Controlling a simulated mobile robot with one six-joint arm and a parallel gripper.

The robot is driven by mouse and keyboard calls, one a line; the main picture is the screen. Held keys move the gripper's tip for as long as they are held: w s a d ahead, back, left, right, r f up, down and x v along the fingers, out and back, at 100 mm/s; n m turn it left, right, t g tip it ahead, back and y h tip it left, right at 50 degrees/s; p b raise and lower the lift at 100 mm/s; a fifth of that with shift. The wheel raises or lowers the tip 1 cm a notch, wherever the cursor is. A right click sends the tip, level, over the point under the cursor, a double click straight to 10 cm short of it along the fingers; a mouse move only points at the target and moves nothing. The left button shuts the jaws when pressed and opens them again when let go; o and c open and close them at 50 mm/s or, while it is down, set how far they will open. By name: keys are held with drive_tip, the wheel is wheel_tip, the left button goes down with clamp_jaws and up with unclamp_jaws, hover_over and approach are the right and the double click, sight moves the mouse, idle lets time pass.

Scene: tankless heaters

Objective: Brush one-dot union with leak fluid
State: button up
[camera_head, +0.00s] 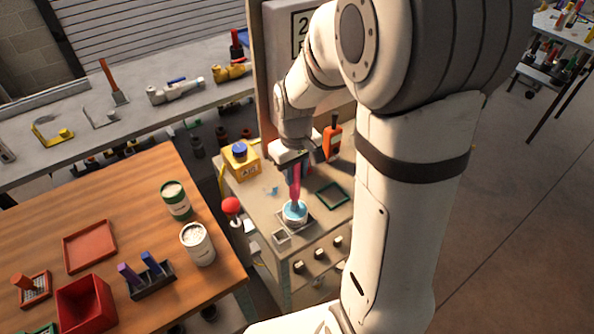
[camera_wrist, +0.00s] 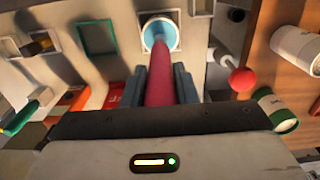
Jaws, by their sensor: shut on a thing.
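My gripper (camera_head: 293,166) points down over the small bench and is shut on a brush with a red-pink handle (camera_head: 295,188). In the wrist view the brush handle (camera_wrist: 160,78) runs between the two blue-grey fingers (camera_wrist: 160,88). The brush's lower end is inside a small pot of light blue fluid (camera_head: 294,212), which also shows in the wrist view (camera_wrist: 159,30). The bristles are hidden in the pot. I cannot pick out the one-dot union in either view.
Beside the pot are a green square frame (camera_head: 333,195), an orange bottle (camera_head: 332,140) and a yellow box (camera_head: 241,161). A red ball-topped knob (camera_head: 231,206) stands at the bench's left edge. The wooden table (camera_head: 120,205) holds cans and trays. Fittings lie on the grey rear bench (camera_head: 130,112).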

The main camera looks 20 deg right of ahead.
idle(0.4)
drive_tip(key=shift+r+p, duration=2.55)
drive_tip(key=shift+r, duration=1)
drive_tip(key=shift+f, duration=0.1)
